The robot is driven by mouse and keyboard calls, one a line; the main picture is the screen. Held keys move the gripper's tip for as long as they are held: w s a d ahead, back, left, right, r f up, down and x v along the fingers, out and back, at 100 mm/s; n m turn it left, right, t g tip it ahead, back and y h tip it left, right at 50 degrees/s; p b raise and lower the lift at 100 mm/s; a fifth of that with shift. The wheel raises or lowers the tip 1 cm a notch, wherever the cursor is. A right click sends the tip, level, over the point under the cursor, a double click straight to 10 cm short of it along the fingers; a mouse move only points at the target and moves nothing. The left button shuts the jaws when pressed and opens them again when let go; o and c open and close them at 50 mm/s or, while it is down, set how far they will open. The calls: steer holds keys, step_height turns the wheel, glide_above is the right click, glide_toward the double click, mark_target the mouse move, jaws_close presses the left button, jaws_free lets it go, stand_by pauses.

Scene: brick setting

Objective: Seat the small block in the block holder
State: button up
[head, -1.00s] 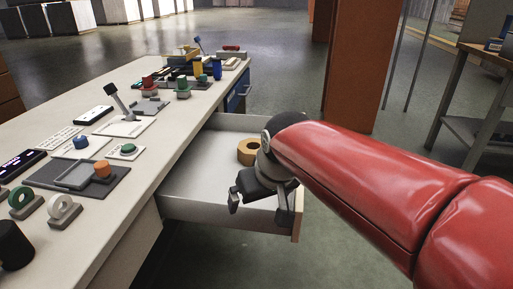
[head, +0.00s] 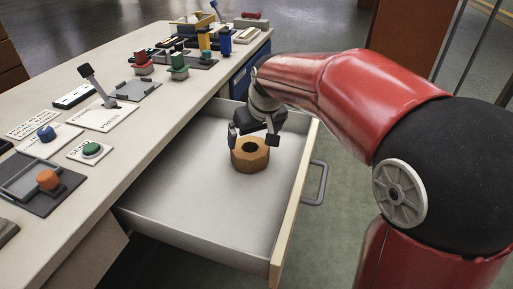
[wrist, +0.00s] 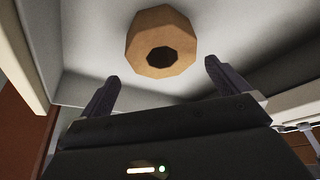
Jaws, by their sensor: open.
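A tan, many-sided ring-shaped piece with a dark hole (head: 250,157) sits in the open drawer (head: 190,200). The wrist view shows the tan piece (wrist: 161,42) just beyond my fingertips. My gripper (head: 253,141) is open and empty at the piece's far upper side; the wrist view shows its two fingers apart (wrist: 162,73). I cannot tell for sure which thing is the small block or the block holder. On the desk stand a red block (head: 142,57), a green block (head: 178,58), a yellow one (head: 204,39) and a blue one (head: 225,44).
The desk (head: 95,165) carries a lever (head: 94,82), a green button (head: 91,148), a blue knob (head: 46,132), and a grey tray plate with an orange knob (head: 47,179). The drawer's front panel and handle (head: 316,183) stand to the right. The drawer's near floor is clear.

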mark_target(250, 148)
steer(key=x, duration=0.6)
steer(key=shift+s+a+f, duration=0.15)
steer(key=shift+f, duration=0.2)
steer(key=shift+r, duration=0.1)
steer(key=c, duration=0.9)
